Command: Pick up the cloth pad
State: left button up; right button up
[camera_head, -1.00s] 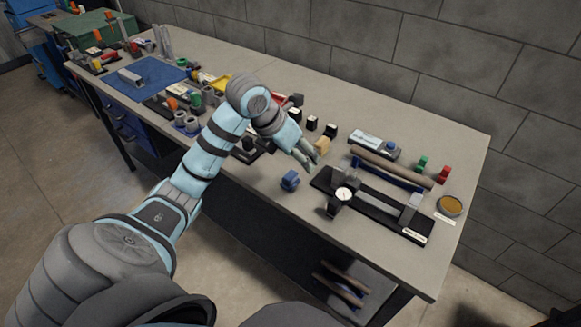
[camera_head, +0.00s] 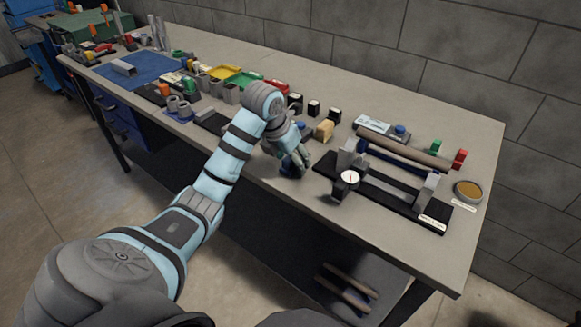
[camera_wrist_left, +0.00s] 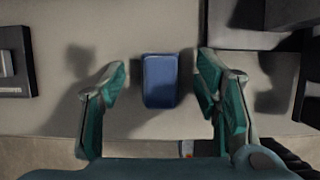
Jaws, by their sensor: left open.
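The blue cloth pad (camera_wrist_left: 160,80) lies on the grey bench top near its front edge in the left wrist view. My left gripper (camera_wrist_left: 161,72) is open there, with one teal finger on each side of the pad and a gap on both sides. In the head view, my left gripper (camera_head: 293,166) is low at the front of the bench and mostly hides the pad. My right gripper is not in view.
A black fixture with a round dial gauge (camera_head: 350,178) stands to the right of my gripper. Behind it lie a brown bar (camera_head: 405,154) and a tan block (camera_head: 324,130). The bench's front edge (camera_head: 290,203) is close.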

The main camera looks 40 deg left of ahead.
pick_arm(q)
jog(key=c, duration=1.2)
jog(key=shift+r, duration=0.1)
jog(key=shift+c, duration=0.2)
notch_tip(320, 180, up, 7)
jog(key=p, duration=0.3)
notch_tip(320, 180, up, 13)
jog(key=p, duration=1.3)
jog(key=o, duration=0.4)
jog(key=shift+c, duration=1.4)
